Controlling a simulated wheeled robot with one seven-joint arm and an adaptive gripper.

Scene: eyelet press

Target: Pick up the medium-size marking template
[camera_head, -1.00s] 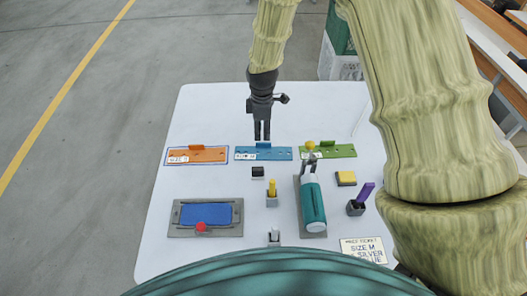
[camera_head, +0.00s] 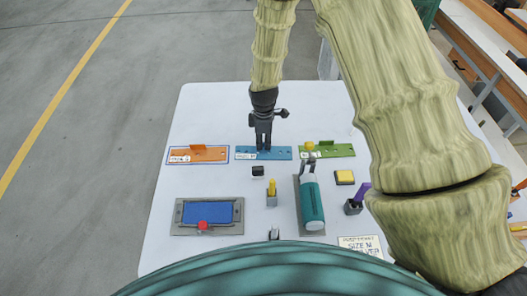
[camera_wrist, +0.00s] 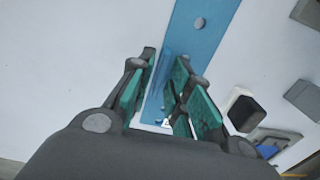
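The blue marking template (camera_head: 244,153) lies flat on the white table, between the orange template (camera_head: 212,152) and the green template (camera_head: 335,151). A small white label, too small to read surely, is on its left end. My gripper (camera_head: 263,148) points down at the middle of the blue template and covers its raised tab. In the wrist view the blue template (camera_wrist: 192,48) runs between the green-padded fingers of my gripper (camera_wrist: 163,95). The fingers are apart with a visible gap. Whether they touch the tab cannot be told.
Nearer me are a grey tray with a blue pad (camera_head: 205,213), a teal-handled press (camera_head: 311,203), a yellow block (camera_head: 345,177), a small black block (camera_head: 257,171) and a job card (camera_head: 358,246). The table (camera_head: 215,110) behind the templates is clear.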

